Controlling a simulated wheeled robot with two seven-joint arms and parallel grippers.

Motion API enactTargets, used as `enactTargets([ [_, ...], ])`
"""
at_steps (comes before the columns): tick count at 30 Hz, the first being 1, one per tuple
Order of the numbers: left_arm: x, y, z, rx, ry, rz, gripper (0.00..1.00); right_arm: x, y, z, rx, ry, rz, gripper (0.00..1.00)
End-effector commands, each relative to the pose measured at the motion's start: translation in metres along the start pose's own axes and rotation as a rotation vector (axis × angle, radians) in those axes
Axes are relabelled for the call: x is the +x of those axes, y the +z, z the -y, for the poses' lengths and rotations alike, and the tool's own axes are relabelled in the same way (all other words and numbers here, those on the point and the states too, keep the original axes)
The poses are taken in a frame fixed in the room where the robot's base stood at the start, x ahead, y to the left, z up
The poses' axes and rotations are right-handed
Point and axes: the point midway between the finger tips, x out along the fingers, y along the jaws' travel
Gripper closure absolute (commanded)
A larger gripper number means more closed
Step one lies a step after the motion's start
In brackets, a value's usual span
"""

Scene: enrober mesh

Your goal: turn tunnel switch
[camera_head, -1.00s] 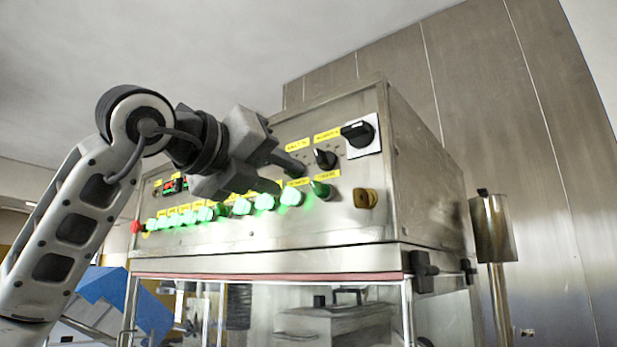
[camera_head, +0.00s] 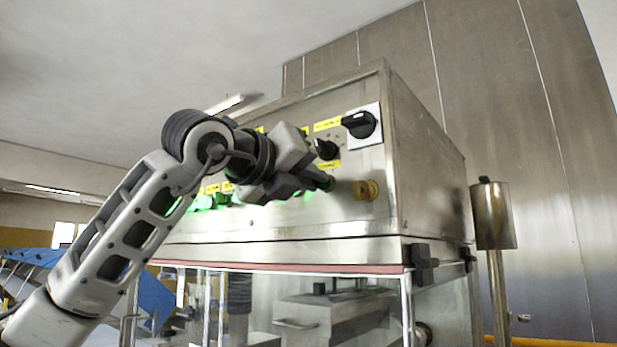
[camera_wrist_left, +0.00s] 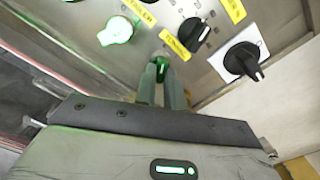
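A small green-lit switch knob (camera_wrist_left: 162,66) sits low on the steel control panel, at the right end of the lit row. My left gripper (camera_head: 322,182) is at this knob, which it mostly hides in the head view. In the left wrist view its two fingers (camera_wrist_left: 162,86) stand close together, one on each side of the knob. The fingers appear shut on it. A yellow label (camera_wrist_left: 174,46) is just above the knob; its text is too blurred to read surely. My right gripper is not in view.
A black selector knob (camera_head: 326,149) is just above the gripper, and a larger black rotary switch (camera_head: 358,124) is up to the right. A brass-coloured fitting (camera_head: 366,190) is close on the right. Green lit switches (camera_head: 205,201) are on the left.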

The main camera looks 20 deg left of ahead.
Motion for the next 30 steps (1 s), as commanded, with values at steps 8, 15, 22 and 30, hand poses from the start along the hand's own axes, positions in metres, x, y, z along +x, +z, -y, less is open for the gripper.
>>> enactTargets([
  [8,-0.0004,0.0005,-0.0004,0.022,0.001,0.001,1.0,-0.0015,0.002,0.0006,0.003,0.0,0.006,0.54],
  [15,-0.0008,0.0012,-0.0004,0.133,0.001,0.002,1.0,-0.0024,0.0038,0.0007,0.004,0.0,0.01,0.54],
  [22,-0.001,0.002,-0.0006,0.328,0.002,0.004,1.0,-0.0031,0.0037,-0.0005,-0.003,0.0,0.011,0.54],
  [30,-0.0013,0.0027,-0.0002,0.584,0.001,0.004,1.0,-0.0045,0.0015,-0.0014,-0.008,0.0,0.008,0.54],
])
